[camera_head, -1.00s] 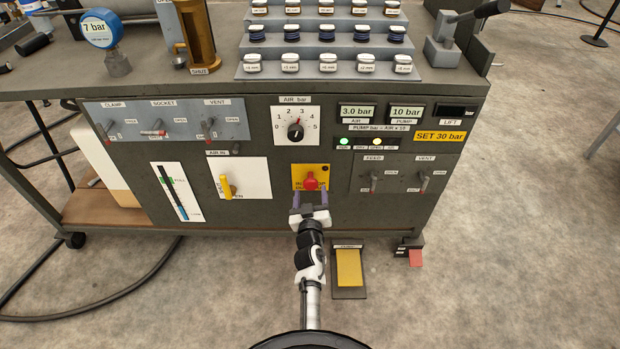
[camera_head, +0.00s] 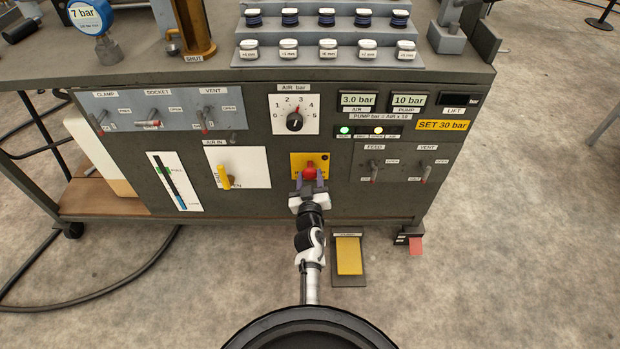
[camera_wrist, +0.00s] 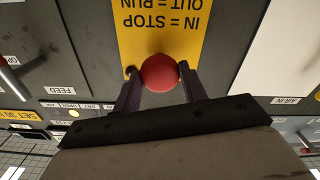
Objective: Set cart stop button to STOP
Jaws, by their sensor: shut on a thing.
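The cart stop button is a red round knob (camera_head: 310,172) on a yellow plate (camera_head: 297,160) on the cart's front panel. In the wrist view the red knob (camera_wrist: 160,73) sits between my two fingertips. The yellow plate (camera_wrist: 160,25) there reads, upside down, "IN = STOP, OUT = RUN". My gripper (camera_head: 309,183) is in front of the plate, and its dark fingers (camera_wrist: 157,84) are shut on the knob from both sides. The knob's stem is hidden, so I cannot tell whether it is in or out.
A yellow-handled AIR IN valve (camera_head: 223,176) is left of the button. FEED (camera_head: 374,171) and VENT (camera_head: 424,172) levers are to its right. A yellow pedal (camera_head: 348,256) lies on the floor below. Above are the air dial (camera_head: 295,121) and displays.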

